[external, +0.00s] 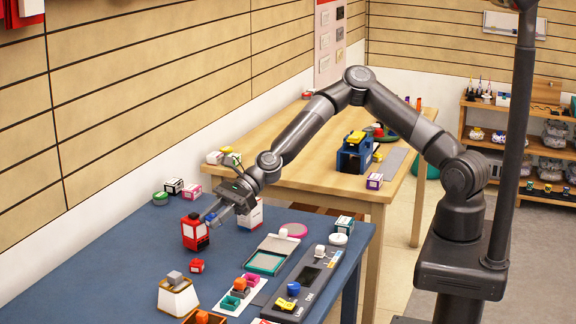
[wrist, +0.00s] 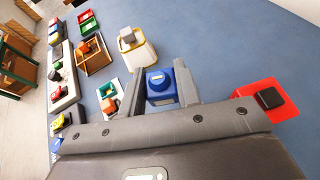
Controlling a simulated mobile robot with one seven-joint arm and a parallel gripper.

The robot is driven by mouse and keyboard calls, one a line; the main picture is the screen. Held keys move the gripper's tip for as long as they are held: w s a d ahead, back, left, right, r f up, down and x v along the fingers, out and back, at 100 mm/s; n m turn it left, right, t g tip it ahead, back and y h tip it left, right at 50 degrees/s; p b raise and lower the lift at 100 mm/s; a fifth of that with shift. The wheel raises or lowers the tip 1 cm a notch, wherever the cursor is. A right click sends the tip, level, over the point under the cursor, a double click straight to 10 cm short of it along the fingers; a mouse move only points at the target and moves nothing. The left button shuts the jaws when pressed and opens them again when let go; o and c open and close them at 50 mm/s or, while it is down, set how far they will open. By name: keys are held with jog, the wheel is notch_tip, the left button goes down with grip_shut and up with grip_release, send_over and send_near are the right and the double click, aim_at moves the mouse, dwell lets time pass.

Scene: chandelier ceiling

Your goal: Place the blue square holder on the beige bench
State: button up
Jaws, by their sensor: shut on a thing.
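In the wrist view the blue square holder (wrist: 160,87), a small blue block with a round top feature, sits between the two fingers of my gripper (wrist: 160,82), which is shut on it. In the external view my gripper (external: 212,212) is low over the blue table, beside a red box; the holder is hard to make out there. The beige bench (external: 300,178) is the light wooden table behind and to the right of the blue table, with bare top at its front and left.
The blue table (external: 140,245) carries a red box (external: 194,232), a white tapered holder (external: 178,297), a green-edged tray (external: 268,258) and a dark device (external: 310,290). On the bench stand a blue organiser (external: 355,155) and a purple-white box (external: 374,181).

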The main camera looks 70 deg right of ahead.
jog(key=shift+f, duration=0.5)
jog(key=shift+s+a+f, duration=0.1)
jog(key=shift+a+f, duration=0.1)
jog(key=shift+f, duration=0.05)
send_over(202, 291)
notch_tip(202, 291, down, 7)
jog(key=shift+r, duration=0.1)
jog(key=shift+f, duration=2)
jog(key=shift+f, duration=0.1)
jog(key=o, duration=1)
